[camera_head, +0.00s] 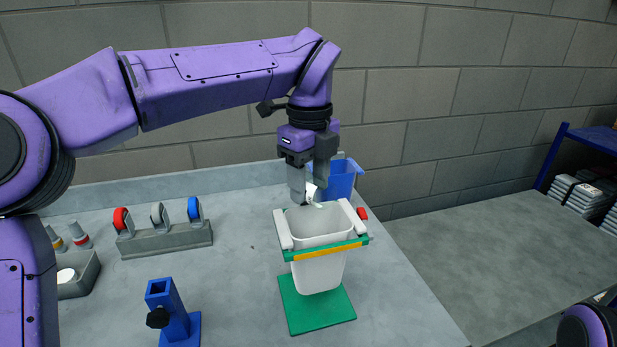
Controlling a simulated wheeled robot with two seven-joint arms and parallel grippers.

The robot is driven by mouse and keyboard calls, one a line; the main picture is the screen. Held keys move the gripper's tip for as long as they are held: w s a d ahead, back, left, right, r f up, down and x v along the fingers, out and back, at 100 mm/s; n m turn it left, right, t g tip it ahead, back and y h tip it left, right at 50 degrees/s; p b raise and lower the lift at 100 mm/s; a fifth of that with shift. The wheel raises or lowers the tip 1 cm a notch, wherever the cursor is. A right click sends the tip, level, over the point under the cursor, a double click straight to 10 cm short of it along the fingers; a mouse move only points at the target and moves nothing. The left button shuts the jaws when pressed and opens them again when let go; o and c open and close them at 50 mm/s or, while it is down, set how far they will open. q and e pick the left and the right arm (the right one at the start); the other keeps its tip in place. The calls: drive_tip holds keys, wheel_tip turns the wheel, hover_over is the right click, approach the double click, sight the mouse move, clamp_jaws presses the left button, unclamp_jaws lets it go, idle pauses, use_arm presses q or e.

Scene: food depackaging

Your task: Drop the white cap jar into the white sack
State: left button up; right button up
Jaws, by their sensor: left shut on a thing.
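My left gripper (309,190) points down above the open mouth of the white sack (319,273), near its back rim. It is shut on a small, mostly hidden thing, taken to be the white cap jar (311,193); only a whitish part shows between the fingers. The sack is an upright, white, bin-like container with white side grips and a green and yellow band at its front rim. It stands on a green mat (308,318). The inside bottom of the sack is hidden. My right gripper is not in view; only a purple part of my right arm shows at the lower right corner.
A blue bin (345,178) stands just behind the sack. A grey rack (166,239) with red, grey and blue rollers stands left. A blue stand (173,313) is at the front left. A grey tray (82,281) is farther left. The table right of the sack is clear.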

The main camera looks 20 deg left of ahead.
sight(310, 174)
use_arm(q)
drive_tip(key=shift+w+f, duration=0.3)
drive_tip(key=shift+w, duration=0.45)
drive_tip(key=o, duration=1.1)
drive_tip(key=shift+w, duration=0.25)
drive_tip(key=shift+c, duration=0.2)
drive_tip(key=shift+o, duration=0.9)
drive_tip(key=shift+s+r, duration=0.1)
drive_tip(key=shift+s, duration=0.2)
drive_tip(key=shift+s+r, duration=0.3)
drive_tip(key=shift+s, duration=0.45)
drive_tip(key=r, duration=0.2)
drive_tip(key=w+r, duration=0.1)
drive_tip(key=r, duration=0.1)
drive_tip(key=shift+r, duration=0.25)
drive_tip(key=r, duration=0.3)
drive_tip(key=s+r+p, duration=0.1)
drive_tip(key=r, duration=0.2)
drive_tip(key=shift+s, duration=0.2)
drive_tip(key=shift+w, duration=0.2)
drive_tip(key=shift+s, duration=0.1)
